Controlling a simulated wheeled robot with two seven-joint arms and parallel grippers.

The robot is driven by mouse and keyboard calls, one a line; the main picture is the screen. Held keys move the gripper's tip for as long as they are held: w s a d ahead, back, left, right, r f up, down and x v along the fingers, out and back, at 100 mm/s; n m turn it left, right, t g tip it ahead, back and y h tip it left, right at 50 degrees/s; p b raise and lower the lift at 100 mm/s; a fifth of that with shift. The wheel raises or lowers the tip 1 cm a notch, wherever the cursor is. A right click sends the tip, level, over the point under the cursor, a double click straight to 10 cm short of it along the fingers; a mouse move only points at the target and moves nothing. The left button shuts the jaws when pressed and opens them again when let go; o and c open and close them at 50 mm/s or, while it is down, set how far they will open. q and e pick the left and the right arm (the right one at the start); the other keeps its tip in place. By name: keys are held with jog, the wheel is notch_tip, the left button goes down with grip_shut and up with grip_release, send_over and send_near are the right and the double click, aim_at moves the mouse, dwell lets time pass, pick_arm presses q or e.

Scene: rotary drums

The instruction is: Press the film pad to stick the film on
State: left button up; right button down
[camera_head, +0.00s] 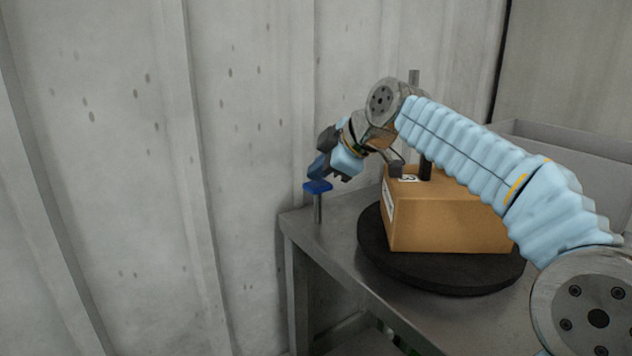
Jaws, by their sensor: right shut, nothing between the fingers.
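A blue pad (318,187) sits on top of a thin metal post at the left end of the metal table; it is the likely film pad. My right gripper (322,172) is shut and empty, pointing down and left right at the pad. Its fingertips overlap the pad's top in the picture; I cannot tell whether they touch it. A brown cardboard box (450,222) with white labels stands on a black round turntable (440,280). I cannot make out a film on it. My left gripper is not in view.
The grey metal table (340,220) has a narrow free strip between post and turntable. A dark upright part (425,168) stands at the box's top, partly behind my right arm. A grey bin (570,140) is at the right. A concrete wall (150,150) rises behind and left.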

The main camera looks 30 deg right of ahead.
aim_at(319, 185)
jog(key=f, duration=0.1)
jog(key=f+g, duration=0.1)
jog(key=f, duration=0.1)
jog(key=shift+w+d+f, duration=0.2)
jog(key=shift+w+d+r+p, duration=0.2)
jog(key=shift+d+p, duration=0.05)
jog(key=shift+p, duration=0.15)
jog(key=shift+w+d, duration=0.1)
jog(key=shift+w+d+r+p, duration=0.1)
jog(key=shift+r+p, duration=0.5)
jog(key=shift+w+d+r+p, duration=0.1)
jog(key=shift+r+p, duration=0.45)
jog(key=shift+p, duration=0.05)
notch_tip(319, 185, up, 3)
jog(key=shift+d+f+p, duration=0.1)
jog(key=shift+f+p, duration=0.05)
jog(key=shift+p, duration=0.95)
jog(key=shift+r, duration=0.2)
jog(key=shift+r, duration=0.1)
